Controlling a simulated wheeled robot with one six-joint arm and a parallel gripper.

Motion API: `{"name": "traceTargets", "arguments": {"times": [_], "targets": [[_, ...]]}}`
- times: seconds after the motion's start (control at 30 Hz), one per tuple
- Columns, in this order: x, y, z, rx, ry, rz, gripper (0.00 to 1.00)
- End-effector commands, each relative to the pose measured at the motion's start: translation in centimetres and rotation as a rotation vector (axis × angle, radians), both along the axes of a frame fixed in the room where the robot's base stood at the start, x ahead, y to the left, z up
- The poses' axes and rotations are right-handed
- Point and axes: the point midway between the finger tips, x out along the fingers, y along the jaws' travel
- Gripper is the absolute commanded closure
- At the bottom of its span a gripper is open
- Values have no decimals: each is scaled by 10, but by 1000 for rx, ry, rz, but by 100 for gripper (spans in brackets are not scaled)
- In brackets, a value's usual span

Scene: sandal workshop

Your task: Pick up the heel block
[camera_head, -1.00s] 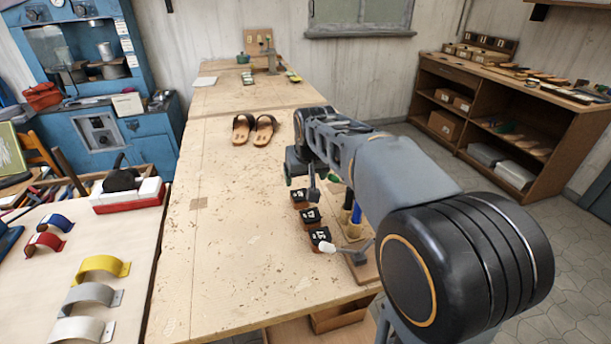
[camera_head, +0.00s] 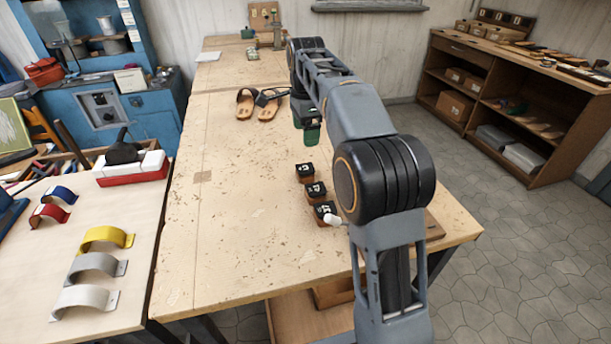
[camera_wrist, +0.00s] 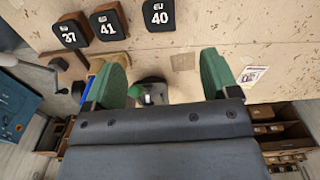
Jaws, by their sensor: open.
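Three small brown blocks with black numbered tops, which look like heel blocks, stand in a row on the workbench (camera_head: 230,220) in the head view: a far one (camera_head: 304,172), a middle one (camera_head: 316,189) and a near one (camera_head: 324,212). The wrist view shows their numbers: 37 (camera_wrist: 70,32), 41 (camera_wrist: 108,24) and 40 (camera_wrist: 158,14). I cannot tell which is meant. My gripper (camera_head: 311,128) is above the bench, beyond the blocks in the head view. Its green fingers (camera_wrist: 163,78) are apart in the wrist view, with no block between them.
A pair of sandals (camera_head: 257,104) lies farther back on the bench. A white-tipped lever (camera_head: 333,219) is close to the near block. A small card (camera_wrist: 252,75) lies near one finger in the wrist view. The bench left of the blocks is clear.

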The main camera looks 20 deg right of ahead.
Motion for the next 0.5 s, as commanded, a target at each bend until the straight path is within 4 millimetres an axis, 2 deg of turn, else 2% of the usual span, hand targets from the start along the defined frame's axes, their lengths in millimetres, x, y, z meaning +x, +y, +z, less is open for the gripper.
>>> {"name": "traceTargets", "arguments": {"times": [0.13,0.3,0.5], "targets": [[-1,0,-17,0,7,-51,19],[-1,0,-48,0,8,-54,19],[-1,0,-75,0,5,-52,19]]}}
